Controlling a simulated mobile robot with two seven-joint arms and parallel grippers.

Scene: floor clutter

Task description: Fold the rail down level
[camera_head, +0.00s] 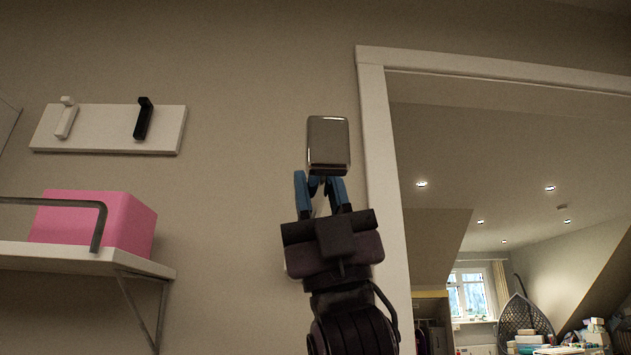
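A shiny metal piece (328,145) with a rounded rectangular face stands upright against the wall, left of the door frame. It may be the raised rail; its lower end and any hinge are hidden behind my gripper. My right gripper (321,190) reaches up from below, its two blue fingers apart just under the metal piece. Whether the fingers touch it, I cannot tell. A thin grey metal bar (101,225) runs level above the shelf at left and bends down to it. My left gripper is not in view.
A white shelf (60,257) on brackets holds a pink box (110,222). Above it hangs a white board (90,140) with a white hook (66,120) and a black hook (143,120). A white door frame (380,170) stands right of my gripper, opening onto a cluttered room.

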